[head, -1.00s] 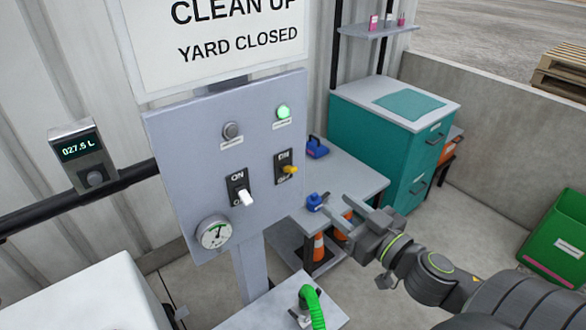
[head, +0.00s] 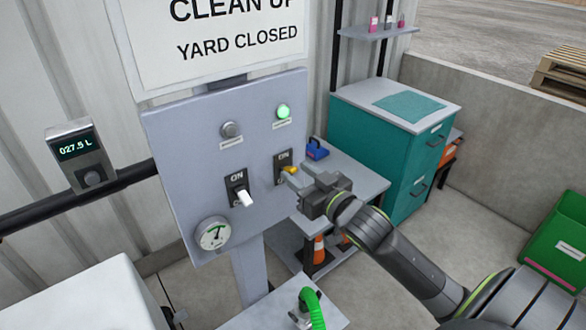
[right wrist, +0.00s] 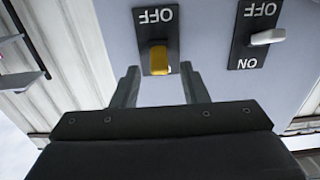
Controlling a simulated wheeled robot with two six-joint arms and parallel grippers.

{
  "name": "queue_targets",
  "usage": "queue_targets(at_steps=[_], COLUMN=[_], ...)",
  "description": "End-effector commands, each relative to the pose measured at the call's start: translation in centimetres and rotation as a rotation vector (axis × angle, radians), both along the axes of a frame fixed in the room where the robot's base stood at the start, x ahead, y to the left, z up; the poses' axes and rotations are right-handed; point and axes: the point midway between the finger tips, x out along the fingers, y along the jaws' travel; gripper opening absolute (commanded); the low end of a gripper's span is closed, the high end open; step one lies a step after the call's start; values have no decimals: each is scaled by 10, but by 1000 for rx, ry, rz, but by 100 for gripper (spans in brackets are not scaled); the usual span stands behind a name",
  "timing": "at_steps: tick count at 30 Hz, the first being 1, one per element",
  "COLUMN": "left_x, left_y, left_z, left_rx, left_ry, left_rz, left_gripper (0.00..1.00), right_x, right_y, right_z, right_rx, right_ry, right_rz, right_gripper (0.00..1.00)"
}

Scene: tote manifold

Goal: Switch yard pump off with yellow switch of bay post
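The bay post's grey panel (head: 190,150) carries a yellow switch (head: 290,170) on a black ON/OFF plate. The yellow lever also shows in the right wrist view (right wrist: 160,60), with OFF readable at one end of the plate and the other end covered. A green lamp (head: 283,112) above it is lit. My right gripper (head: 293,178) is at the panel, right beside the yellow lever. In the right wrist view its fingers (right wrist: 158,75) are apart, with the lever between and slightly beyond their tips; contact is not visible. My left gripper is not in view.
A white-lever switch (head: 242,193) sits left of the yellow one, its lever down toward OFF. A bench (head: 355,180) and a teal cabinet (head: 385,150) stand to the right. A green hose (head: 314,308) is below.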

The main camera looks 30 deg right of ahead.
Motion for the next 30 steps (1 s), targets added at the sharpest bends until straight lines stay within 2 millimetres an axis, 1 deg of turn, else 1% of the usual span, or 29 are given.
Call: queue_targets(at_steps=[1, 3, 6, 10, 17, 26, 27, 30], left_x=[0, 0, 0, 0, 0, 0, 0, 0], left_y=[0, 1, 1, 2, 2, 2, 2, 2], left_z=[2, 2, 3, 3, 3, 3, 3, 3], left_rx=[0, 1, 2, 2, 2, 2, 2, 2], left_ry=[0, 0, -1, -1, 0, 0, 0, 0], left_rz=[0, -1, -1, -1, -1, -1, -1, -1], left_gripper=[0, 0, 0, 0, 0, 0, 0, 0], right_x=[8, 15, 22, 26, 27, 26, 26, 26], right_y=[0, 1, 1, 2, 2, 2, 2, 2], right_z=[1, 1, 0, 0, 0, 0, 0, 0], right_rx=[2, 1, -1, 0, -1, -1, -1, -1], right_ry=[-2, -1, 0, 0, 0, 0, 0, 0], right_rz=[-2, -2, -2, -1, -1, -1, -1, -1], right_gripper=[40, 40, 40, 40, 40, 2, 0, 0])
